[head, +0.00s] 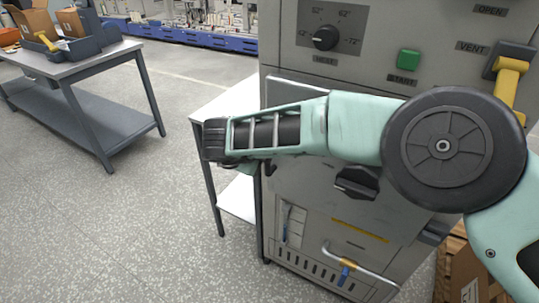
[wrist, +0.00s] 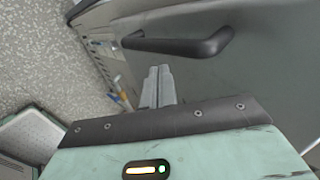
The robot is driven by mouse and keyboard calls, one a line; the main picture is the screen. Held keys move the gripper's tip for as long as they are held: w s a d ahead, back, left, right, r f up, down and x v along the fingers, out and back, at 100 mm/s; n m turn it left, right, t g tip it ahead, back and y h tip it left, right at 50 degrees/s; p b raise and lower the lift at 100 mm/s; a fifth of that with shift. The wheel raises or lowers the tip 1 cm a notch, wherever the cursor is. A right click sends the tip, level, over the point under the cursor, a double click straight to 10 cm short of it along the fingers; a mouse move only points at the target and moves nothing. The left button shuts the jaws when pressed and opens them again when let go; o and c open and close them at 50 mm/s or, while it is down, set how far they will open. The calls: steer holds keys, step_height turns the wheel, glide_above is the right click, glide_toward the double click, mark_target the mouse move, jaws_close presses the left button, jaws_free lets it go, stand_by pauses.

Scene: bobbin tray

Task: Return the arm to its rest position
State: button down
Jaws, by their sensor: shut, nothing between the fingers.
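My teal arm reaches from the right edge of the head view across the front of a grey machine (head: 300,215), with its wrist end toward the left. In the head view my gripper is mostly hidden behind the forearm and wrist. In the wrist view my gripper (wrist: 158,72) shows its two grey fingers side by side, shut and empty. The fingertips appear close to the machine's grey front, below a dark handle (wrist: 185,43) in the picture. I cannot tell how wide the gap is.
The machine carries a heat knob (head: 325,38), a green start button (head: 407,60) and a yellow-handled vent lever (head: 509,75). A white side table (head: 228,110) stands at its left. A grey workbench (head: 75,66) with boxes is at upper left. Speckled floor (head: 90,230) lies clear between them.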

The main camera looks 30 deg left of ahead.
steer(key=b+v, duration=0.1)
steer(key=v, duration=0.6)
step_height(320, 180, up, 15)
steer(key=d+n+g+y, duration=0.1)
steer(key=d+n+y, duration=0.1)
steer(key=n+y, duration=0.95)
steer(key=s+d+f+n+g+h, duration=0.2)
steer(key=s+d, duration=0.4)
steer(key=d, duration=0.7)
steer(key=s+d+f+n+g+h, duration=0.3)
steer(key=s+d+f+n+h, duration=0.1)
steer(key=d, duration=1)
steer(key=s+d+f+n+g+h, duration=0.3)
steer(key=s+d+n, duration=0.5)
steer(key=d, duration=0.6)
steer(key=shift+s+h, duration=0.55)
steer(key=shift+h, duration=0.2)
